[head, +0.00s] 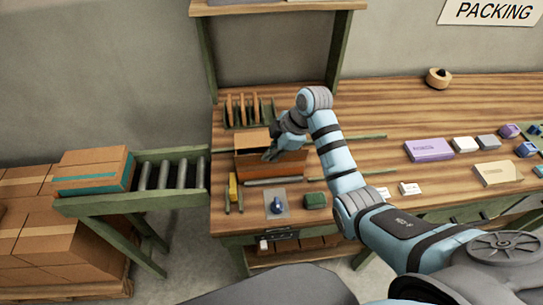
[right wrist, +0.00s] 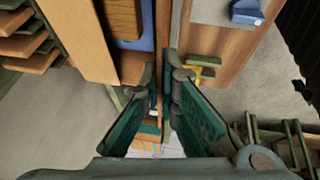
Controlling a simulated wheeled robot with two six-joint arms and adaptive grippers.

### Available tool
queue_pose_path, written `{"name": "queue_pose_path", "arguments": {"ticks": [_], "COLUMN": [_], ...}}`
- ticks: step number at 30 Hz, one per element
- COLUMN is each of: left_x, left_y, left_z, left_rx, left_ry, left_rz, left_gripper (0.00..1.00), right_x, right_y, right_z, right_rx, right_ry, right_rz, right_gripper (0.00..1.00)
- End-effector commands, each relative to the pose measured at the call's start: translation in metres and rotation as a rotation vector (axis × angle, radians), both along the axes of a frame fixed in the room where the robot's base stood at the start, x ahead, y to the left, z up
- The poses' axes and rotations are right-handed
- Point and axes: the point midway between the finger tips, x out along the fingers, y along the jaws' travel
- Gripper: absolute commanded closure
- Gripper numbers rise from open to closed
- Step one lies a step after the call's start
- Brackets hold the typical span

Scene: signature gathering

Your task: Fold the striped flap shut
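A brown carton (head: 262,168) stands on the workbench left of centre, with a lighter cardboard panel (head: 252,141) at its upper left. I cannot make out stripes on any flap. My right gripper (head: 270,154) is over the right part of the carton and hides some of it. A cardboard panel (right wrist: 80,38) and blue and brown contents (right wrist: 125,22) lie left of the fingers. My left gripper is not in view.
A rack of upright cardboard pieces (head: 245,108) stands behind the carton. A blue item on a grey pad (head: 275,206) and a green block (head: 315,200) lie in front. A roller conveyor (head: 170,176) adjoins the left.

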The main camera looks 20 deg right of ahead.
Motion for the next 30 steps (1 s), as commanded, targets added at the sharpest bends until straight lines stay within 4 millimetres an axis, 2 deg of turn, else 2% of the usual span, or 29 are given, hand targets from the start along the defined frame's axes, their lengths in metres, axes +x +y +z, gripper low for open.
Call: {"name": "queue_pose_path", "arguments": {"ticks": [5,18,30], "left_x": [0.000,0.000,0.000], "left_y": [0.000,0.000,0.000], "left_z": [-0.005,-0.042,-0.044], "left_rx": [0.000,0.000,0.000], "left_ry": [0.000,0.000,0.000], "left_rz": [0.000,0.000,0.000], "left_gripper": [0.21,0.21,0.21], "right_x": [0.009,0.020,0.021], "right_y": [-0.002,-0.005,-0.005], "right_z": [0.001,-0.003,-0.001], "right_rx": [0.033,0.084,0.088], "right_ry": [0.126,0.329,0.353], "right_rz": [-0.001,0.000,0.000], "right_gripper": [1.00,1.00,1.00]}}
